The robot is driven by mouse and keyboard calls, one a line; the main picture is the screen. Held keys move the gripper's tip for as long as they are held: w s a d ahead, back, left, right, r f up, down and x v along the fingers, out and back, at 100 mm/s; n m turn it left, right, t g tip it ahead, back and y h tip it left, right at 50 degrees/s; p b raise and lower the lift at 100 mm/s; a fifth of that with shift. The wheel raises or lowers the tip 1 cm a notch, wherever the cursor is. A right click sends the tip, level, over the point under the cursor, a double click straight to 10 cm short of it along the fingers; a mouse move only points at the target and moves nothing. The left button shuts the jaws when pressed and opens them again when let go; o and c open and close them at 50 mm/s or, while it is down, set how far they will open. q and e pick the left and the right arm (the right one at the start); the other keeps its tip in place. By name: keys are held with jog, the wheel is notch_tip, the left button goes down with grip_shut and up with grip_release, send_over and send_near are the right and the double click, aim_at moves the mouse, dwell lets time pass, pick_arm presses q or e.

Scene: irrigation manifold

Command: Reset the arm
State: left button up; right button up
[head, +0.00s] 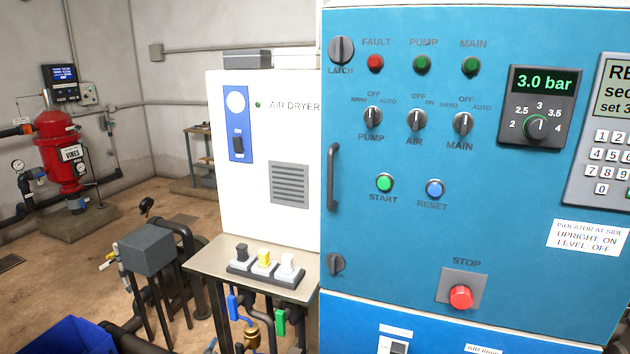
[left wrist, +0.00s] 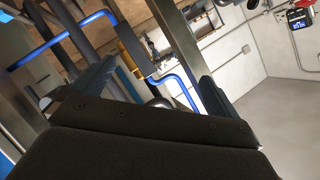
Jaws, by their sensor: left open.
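In the left wrist view my left gripper (left wrist: 158,78) is open. Its two dark fingers stand apart with nothing held between them. Pipes and a metal post show beyond the fingers, and I cannot tell how near they are. Neither gripper shows in the head view, and my right gripper is in no view. The blue control panel (head: 400,260) fills the right of the head view. It has a blue RESET button (head: 435,189), a green START button (head: 385,183) and a red STOP button (head: 461,297). Its display (head: 543,82) reads 3.0 bar.
A white air dryer cabinet (head: 262,200) stands left of the panel. In front of it a small metal shelf (head: 210,258) carries three switches. Pipes and a grey box (head: 147,248) stand lower left. A red tank (head: 62,155) is farther back. Open floor (head: 135,205) lies between.

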pick_arm(q)
jog(key=s+d+f+n+g, duration=0.1)
jog(key=s+f+n+g, duration=0.15)
jog(key=s+f, duration=0.6)
jog(key=s+f+n+g+h, duration=0.1)
jog(key=s+f+g, duration=0.2)
jog(key=f, duration=1)
jog(key=s+d+f+n+g, duration=0.1)
jog(key=s+f+n+g, duration=0.1)
jog(key=s+f, duration=0.6)
jog(key=s+d+f+g, duration=0.2)
jog(key=s+f, duration=0.6)
jog(key=s, duration=0.5)
jog(key=s+d+f+g, duration=0.1)
jog(key=s+f+g, duration=0.1)
jog(key=s+f, duration=0.7)
jog(key=s, duration=0.5)
jog(key=shift+s+d+f+h, duration=0.3)
jog(key=shift+d, duration=0.1)
jog(key=shift+n+g, duration=0.25)
jog(key=shift+w, duration=0.1)
